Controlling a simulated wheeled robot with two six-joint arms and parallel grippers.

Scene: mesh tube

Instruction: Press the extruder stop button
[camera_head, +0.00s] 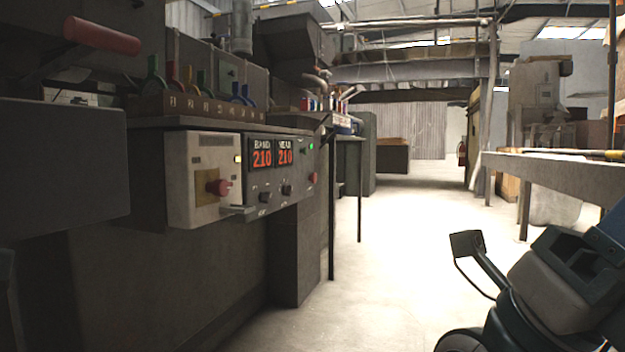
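A dark machine front on the left carries a control panel (268,185) with two red displays reading 210. A red mushroom-shaped button (217,187) sticks out from a yellow plate on a pale box (190,160) at the panel's left. A smaller red button (312,179) sits at the panel's right end, below a small green light (311,147). I cannot read which one is labelled extruder stop. My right arm (550,295) is at the lower right, well apart from the panel; its gripper fingers cannot be made out. My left gripper is not in view.
Two dark knobs (287,190) sit under the displays. A row of coloured levers (200,82) stands above the panel. A large dark block (60,160) juts out at the left. The pale floor (370,270) between machine and right-hand bench (560,175) is clear.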

